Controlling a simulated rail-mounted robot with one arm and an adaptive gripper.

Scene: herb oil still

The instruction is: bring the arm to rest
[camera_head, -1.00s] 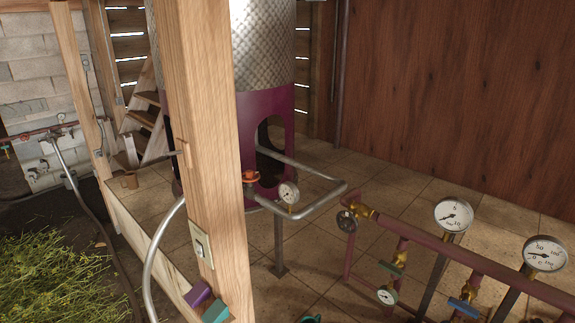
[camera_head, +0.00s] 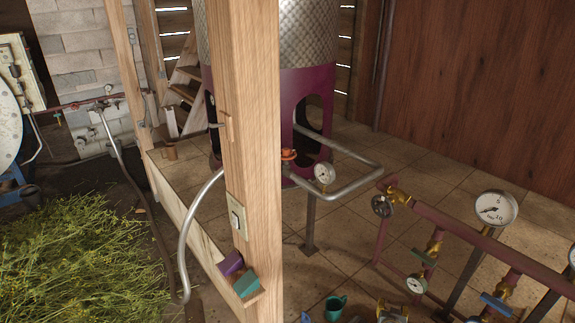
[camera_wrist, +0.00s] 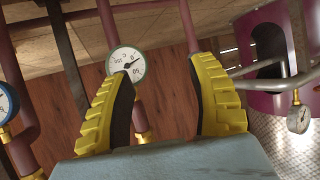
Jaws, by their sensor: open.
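My gripper (camera_wrist: 164,95) shows in the wrist view with its two yellow, dark-padded fingers wide apart and nothing between them. A white-faced gauge (camera_wrist: 126,62) on a dark red pipe shows behind the gap, close to the left finger; I cannot tell how far off it is. The wrist view is tilted, with the purple still base (camera_wrist: 268,55) at the upper right. My arm and gripper do not show in the head view.
A wooden post (camera_head: 250,130) stands in front of the purple still (camera_head: 308,95). Red pipes with gauges (camera_head: 495,208) and valves run along the right. Cut herbs (camera_head: 80,250) lie at the lower left. A teal mug (camera_head: 335,307) is at the bottom. Tiled floor (camera_head: 345,230) lies between.

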